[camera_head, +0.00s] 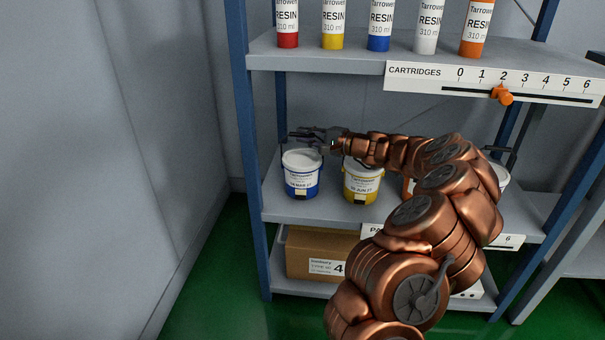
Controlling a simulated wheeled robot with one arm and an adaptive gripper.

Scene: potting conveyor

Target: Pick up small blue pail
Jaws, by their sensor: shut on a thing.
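The small blue pail (301,182) stands upright at the left end of the middle shelf (330,211). It has a white lid, a white label and a blue body. My gripper (303,135) is at the top of the pail, reaching in from the right, with its fingers shut on the pail at its upper back edge. The exact contact is too small to make out. The pail appears to be at shelf level; I cannot tell whether its base is clear of the shelf.
A yellow pail (362,186) stands just right of the blue one, below my arm. An orange-sided pail (407,187) and another pail are partly hidden behind my arm. Resin cartridges (378,27) line the upper shelf. A blue post (246,150) bounds the left. A cardboard box (320,248) sits below.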

